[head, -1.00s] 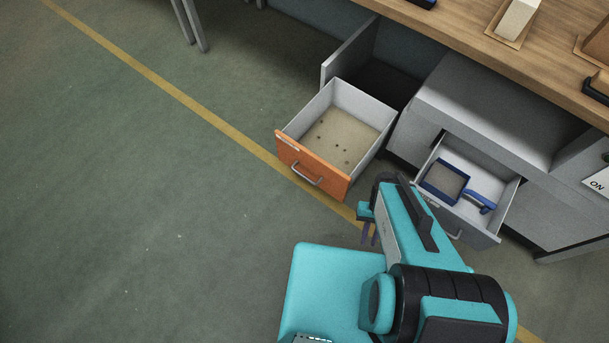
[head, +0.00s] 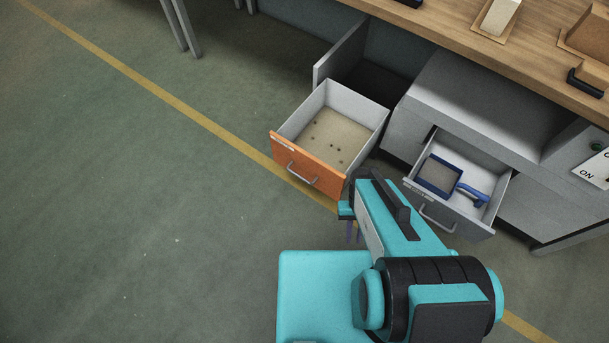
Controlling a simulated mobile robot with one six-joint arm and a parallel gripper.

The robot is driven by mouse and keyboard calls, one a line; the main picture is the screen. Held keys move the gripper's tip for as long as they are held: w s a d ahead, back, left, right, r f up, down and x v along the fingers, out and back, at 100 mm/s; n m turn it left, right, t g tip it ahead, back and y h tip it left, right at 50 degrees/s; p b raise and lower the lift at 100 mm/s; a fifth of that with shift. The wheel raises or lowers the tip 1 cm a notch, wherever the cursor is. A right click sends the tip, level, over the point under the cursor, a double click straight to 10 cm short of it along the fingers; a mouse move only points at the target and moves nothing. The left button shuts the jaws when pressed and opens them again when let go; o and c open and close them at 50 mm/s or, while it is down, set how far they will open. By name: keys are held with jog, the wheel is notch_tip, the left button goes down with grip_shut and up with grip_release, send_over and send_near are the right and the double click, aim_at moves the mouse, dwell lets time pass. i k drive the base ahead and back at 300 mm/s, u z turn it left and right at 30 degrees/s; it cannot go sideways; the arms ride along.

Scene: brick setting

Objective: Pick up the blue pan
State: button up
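The blue pan (head: 440,176) is a square-sided dustpan with a blue rim and a greyish inside. It lies in the open grey drawer (head: 489,160) at the right. A blue handle-like piece (head: 473,194) extends from its right side; I cannot tell whether it is part of the pan. My gripper (head: 351,230) hangs left of and in front of that drawer, apart from the pan. Its fingers are mostly hidden by my arm, and I cannot tell whether they are open.
An open drawer with an orange front (head: 308,168) stands left of the grey one, with several small dark bits inside. A wooden worktop (head: 465,25) with blocks on it overhangs the cabinet (head: 480,98). The green floor at left is clear.

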aim_at(436, 175)
jog(key=k, duration=1.05)
jog(key=u, duration=0.15)
jog(key=i, duration=0.95)
jog(key=z, duration=0.8)
